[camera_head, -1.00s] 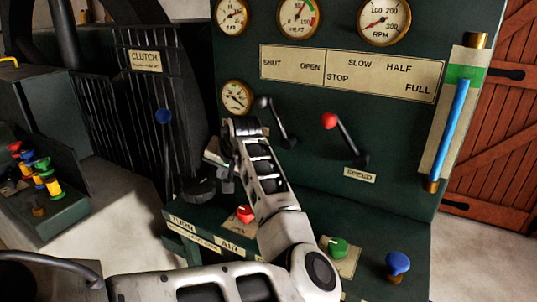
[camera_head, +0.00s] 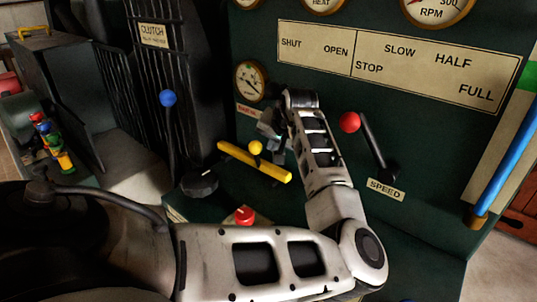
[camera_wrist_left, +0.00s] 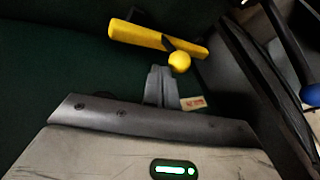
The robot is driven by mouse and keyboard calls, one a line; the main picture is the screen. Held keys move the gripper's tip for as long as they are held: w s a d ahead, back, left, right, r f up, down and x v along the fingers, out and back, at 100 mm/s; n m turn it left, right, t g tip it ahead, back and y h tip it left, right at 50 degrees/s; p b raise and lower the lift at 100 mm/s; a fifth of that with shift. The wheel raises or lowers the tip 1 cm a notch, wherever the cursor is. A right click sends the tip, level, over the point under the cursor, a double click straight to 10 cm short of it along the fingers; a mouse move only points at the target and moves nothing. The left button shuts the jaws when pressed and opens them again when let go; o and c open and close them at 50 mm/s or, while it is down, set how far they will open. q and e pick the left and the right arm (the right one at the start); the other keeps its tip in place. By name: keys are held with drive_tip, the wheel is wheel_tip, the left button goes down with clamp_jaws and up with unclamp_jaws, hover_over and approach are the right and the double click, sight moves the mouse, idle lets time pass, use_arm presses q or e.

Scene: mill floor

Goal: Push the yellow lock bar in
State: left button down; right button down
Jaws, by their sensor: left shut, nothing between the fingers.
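The yellow lock bar (camera_head: 240,157) sticks out of the green panel under the small gauge, with a round yellow knob (camera_head: 255,147) on it. Its right end is close to my left forearm. In the left wrist view the bar (camera_wrist_left: 140,36) and its knob (camera_wrist_left: 179,62) lie just beyond the fingertips. My left gripper (camera_head: 268,134) is beside the bar at the panel, partly hidden by its own wrist. In the left wrist view its fingers (camera_wrist_left: 160,77) are together and empty, apart from the knob by a small gap in the picture. My right gripper is out of view.
A red-knobbed speed lever (camera_head: 350,122) stands right of my left arm. A blue-knobbed clutch lever (camera_head: 168,98), a black hand knob (camera_head: 199,184) and a red button (camera_head: 244,216) are to the left and below. A blue gauge tube (camera_head: 508,158) is at far right.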

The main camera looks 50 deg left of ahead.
use_arm(q)
drive_tip(key=x, duration=0.9)
drive_tip(key=shift+w+a+f, duration=0.15)
drive_tip(key=shift+a+f, duration=0.05)
drive_tip(key=shift+f, duration=0.15)
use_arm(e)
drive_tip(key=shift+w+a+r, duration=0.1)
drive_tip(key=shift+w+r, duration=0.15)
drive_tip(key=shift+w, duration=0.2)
use_arm(q)
approach(243, 154)
drive_tip(key=p+x, duration=0.1)
drive_tip(key=x, duration=0.4)
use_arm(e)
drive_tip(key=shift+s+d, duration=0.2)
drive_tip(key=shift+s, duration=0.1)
